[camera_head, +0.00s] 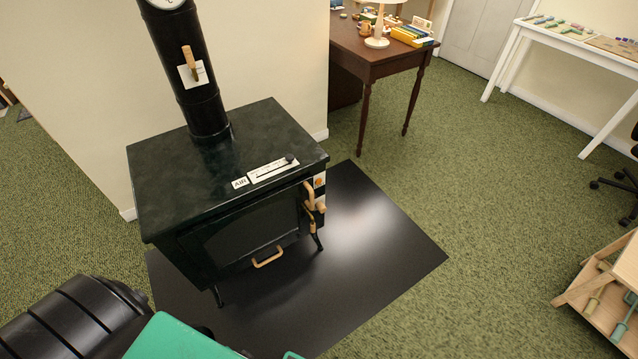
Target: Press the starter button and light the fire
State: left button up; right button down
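A dark green-black stove (200,175) stands left of the middle on a black floor mat (370,235). A white plate with an orange flame-like mark (319,181) is at its front right corner. A small wooden knob-like part (321,205) sits just below; I cannot tell if it is the starter button. A wooden door handle (309,194) is beside it. The door (245,235) looks closed and no flame shows. On top is a white "AIR" slider plate (262,173) with a black knob (290,159) toward its right end. Neither gripper is in view.
A black flue pipe (185,85) with a wooden handle (190,60) rises from the stove. A brown desk (375,60) stands behind right. A white table (575,40) and a wooden rack (590,290) are at the right. Green carpet (480,170) between them is clear.

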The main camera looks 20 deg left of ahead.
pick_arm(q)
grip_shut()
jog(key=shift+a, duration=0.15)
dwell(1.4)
